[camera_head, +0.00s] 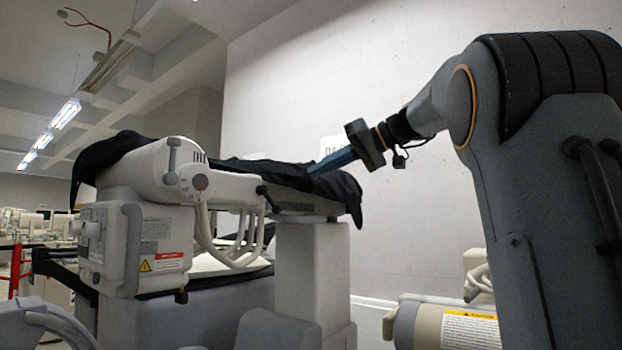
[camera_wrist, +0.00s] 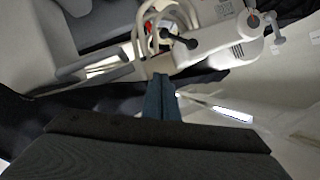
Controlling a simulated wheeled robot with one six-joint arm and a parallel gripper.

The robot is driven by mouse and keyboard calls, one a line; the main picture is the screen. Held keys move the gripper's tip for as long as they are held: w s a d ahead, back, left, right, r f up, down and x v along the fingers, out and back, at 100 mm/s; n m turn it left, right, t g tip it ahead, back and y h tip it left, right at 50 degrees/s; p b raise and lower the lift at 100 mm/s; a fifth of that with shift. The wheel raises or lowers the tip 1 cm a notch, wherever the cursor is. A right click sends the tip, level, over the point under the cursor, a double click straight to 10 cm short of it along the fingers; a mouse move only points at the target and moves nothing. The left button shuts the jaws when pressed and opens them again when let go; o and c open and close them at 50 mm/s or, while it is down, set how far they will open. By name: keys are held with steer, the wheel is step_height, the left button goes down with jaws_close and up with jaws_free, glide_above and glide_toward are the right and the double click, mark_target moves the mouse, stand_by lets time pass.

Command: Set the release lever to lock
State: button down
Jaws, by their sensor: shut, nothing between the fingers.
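A white cart arm carries a round dial (camera_head: 200,183) with a red pointer; the dial also shows in the wrist view (camera_wrist: 253,20). A short grey lever with a knob at each end (camera_head: 172,160) stands upright left of the dial. A black-handled lever (camera_head: 267,197) sticks out on the right of the same arm and shows in the wrist view (camera_wrist: 180,42). No lock marking is readable, so I cannot tell which is the release lever. My gripper (camera_head: 314,170) has blue fingers, shut and empty, above the black cover, right of both levers; its fingertips also show in the wrist view (camera_wrist: 160,84).
A black cover (camera_head: 335,187) drapes over the cart top. White hoses (camera_head: 235,250) hang below the dial. A grey control box (camera_head: 160,240) with warning labels is at the left. A white cylinder with a yellow label (camera_head: 455,325) lies at the lower right. A pale wall stands behind.

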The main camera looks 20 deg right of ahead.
mark_target(270, 200)
steer(key=w+a+f+p, duration=0.3)
steer(key=a+f, duration=0.3)
steer(key=a, duration=0.1)
steer(key=shift+w+f, duration=0.35)
stand_by(0.4)
step_height(270, 200, down, 5)
steer(key=s+a+m+y+b, duration=0.2)
steer(key=m+y+b, duration=0.2)
steer(key=m+b, duration=0.3)
steer(key=shift+a+m+y, duration=0.3)
steer(key=shift+a, duration=0.1)
steer(key=shift+g, duration=0.3)
stand_by(0.5)
